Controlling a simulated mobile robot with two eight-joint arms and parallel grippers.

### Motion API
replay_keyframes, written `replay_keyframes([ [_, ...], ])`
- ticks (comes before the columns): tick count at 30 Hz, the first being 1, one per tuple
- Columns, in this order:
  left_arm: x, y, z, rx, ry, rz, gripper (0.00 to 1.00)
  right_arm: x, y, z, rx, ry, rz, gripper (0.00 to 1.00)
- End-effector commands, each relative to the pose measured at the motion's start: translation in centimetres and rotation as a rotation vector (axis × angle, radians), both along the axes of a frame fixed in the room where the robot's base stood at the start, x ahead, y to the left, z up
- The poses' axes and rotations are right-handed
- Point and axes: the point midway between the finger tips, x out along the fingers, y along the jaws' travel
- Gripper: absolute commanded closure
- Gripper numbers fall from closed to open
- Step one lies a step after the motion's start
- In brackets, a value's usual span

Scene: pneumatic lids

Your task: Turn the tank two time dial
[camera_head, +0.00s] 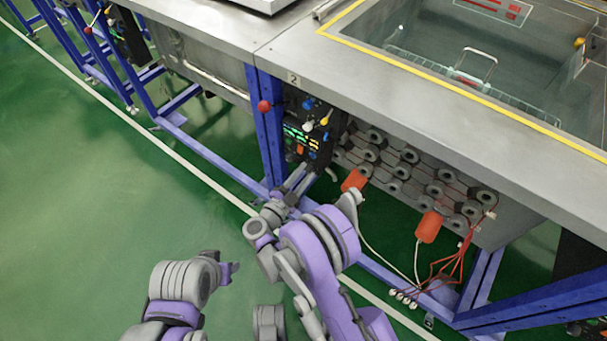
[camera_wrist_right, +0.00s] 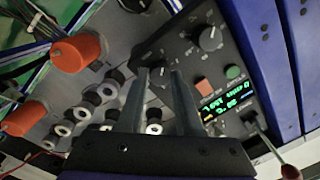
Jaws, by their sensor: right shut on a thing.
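The tank two control panel (camera_head: 322,118) is a black box under the counter's "2" label (camera_head: 293,79). In the right wrist view the panel (camera_wrist_right: 192,65) carries a black dial with a white mark (camera_wrist_right: 210,38) and another dial (camera_wrist_right: 160,58) at my fingertips. My right gripper (camera_head: 298,178) reaches the panel's lower part. In the wrist view its two fingers (camera_wrist_right: 159,72) are shut on that second dial, which they partly hide. Which dial sets the time is not readable. My left gripper (camera_head: 230,272) is low over the floor, away from the panel; its jaws are unclear.
The panel has a lit green display (camera_wrist_right: 224,102), a red button (camera_wrist_right: 203,87) and a green button (camera_wrist_right: 233,72). A red-knobbed lever (camera_head: 264,106) sticks out beside it. Orange cylinders (camera_head: 429,227), grey round fittings and blue frame legs (camera_head: 268,130) stand close by.

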Motion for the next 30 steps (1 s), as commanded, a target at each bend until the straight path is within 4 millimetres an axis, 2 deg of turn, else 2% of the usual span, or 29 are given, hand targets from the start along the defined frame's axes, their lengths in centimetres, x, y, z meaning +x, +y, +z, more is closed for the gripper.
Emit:
replay_keyframes([
  [15,0.3,0.0,-2.3,0.0,0.007,0.0,0.53,0.0,0.1,-0.3,0.361,-0.261,0.0,1.0],
  [30,0.4,0.0,-3.1,0.0,0.009,0.0,0.53,0.0,0.1,-0.3,0.632,-0.456,0.001,1.0],
])
